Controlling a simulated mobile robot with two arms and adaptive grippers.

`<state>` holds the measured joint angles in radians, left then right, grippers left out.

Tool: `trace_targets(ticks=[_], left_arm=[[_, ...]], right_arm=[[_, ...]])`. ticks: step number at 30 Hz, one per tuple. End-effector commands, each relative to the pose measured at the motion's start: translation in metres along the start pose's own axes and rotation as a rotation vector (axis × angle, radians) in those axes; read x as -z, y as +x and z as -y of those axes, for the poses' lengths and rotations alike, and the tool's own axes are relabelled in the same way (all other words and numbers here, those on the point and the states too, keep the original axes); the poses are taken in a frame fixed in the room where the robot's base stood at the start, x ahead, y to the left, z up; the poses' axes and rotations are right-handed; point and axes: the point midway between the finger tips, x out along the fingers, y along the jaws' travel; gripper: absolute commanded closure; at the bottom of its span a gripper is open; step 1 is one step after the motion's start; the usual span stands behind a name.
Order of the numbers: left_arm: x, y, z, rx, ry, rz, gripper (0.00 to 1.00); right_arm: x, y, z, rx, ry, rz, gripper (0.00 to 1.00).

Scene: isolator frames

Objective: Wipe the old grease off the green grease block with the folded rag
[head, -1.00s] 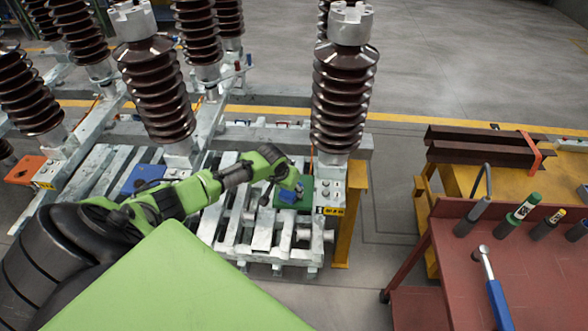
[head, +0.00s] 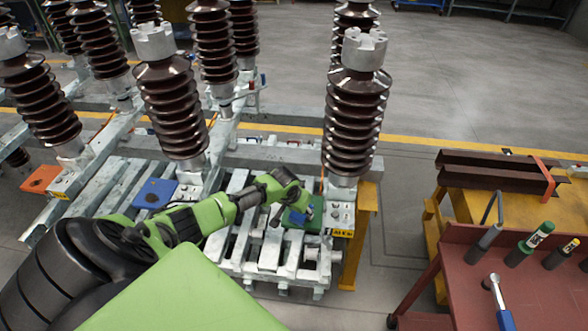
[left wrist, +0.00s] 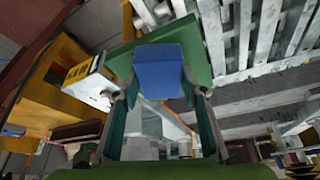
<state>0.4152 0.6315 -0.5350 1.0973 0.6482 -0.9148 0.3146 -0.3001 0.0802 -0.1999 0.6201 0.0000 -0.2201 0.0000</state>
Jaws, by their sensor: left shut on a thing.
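The green grease block (head: 290,219) is a flat green plate at the foot of the right-hand brown insulator. In the left wrist view, the green block (left wrist: 194,42) lies behind the rag. The blue folded rag (left wrist: 160,72) is between the two fingers of my left gripper (left wrist: 160,100), which is shut on it. In the head view, the rag (head: 309,211) shows as a small blue patch over the block, partly hidden by my gripper (head: 303,206). The rag appears against the block's face; exact contact and any grease cannot be made out. My right gripper is out of view.
A blue plate (head: 155,194) and an orange plate (head: 40,179) lie further left on the grey frame. Brown ribbed insulators (head: 357,125) rise behind the block. A red cart (head: 455,285) with a ratchet (head: 501,305) and several tubes stands right. Floor between is clear.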

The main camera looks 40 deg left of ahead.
Motion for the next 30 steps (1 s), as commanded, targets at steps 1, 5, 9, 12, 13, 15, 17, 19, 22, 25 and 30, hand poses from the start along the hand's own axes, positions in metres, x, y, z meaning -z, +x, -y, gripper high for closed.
trace_targets(ticks=[1, 5, 9, 12, 13, 15, 17, 19, 22, 25, 30], left_arm=[[0.001, 0.001, -0.003, 0.000, 0.000, -0.001, 0.78], [0.002, 0.001, -0.005, 0.001, 0.000, 0.000, 0.78], [0.004, 0.003, -0.013, -0.001, -0.001, -0.001, 0.78], [0.007, 0.005, -0.021, -0.001, 0.000, -0.001, 0.78], [0.009, 0.006, -0.024, -0.001, 0.000, -0.001, 0.78], [0.011, 0.007, -0.030, -0.001, 0.000, -0.001, 0.78], [0.012, 0.009, -0.035, -0.001, 0.000, 0.000, 0.78], [0.013, 0.009, -0.037, 0.001, 0.000, 0.000, 0.78], [0.014, 0.009, -0.038, 0.002, 0.000, 0.000, 0.78], [0.014, 0.009, -0.038, 0.001, 0.000, 0.000, 0.78], [0.015, 0.007, -0.039, 0.001, 0.000, -0.001, 0.78]], right_arm=[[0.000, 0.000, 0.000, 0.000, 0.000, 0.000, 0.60], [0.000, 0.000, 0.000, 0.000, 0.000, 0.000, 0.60], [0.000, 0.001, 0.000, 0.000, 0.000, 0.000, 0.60], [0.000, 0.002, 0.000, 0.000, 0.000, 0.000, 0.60], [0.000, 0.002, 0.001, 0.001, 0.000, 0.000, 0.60], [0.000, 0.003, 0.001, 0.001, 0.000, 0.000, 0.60], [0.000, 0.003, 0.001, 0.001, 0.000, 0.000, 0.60], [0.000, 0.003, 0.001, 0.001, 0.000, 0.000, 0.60], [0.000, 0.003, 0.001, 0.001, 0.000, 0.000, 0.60], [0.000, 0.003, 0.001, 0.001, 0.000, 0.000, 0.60], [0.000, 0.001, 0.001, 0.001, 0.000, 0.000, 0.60]])
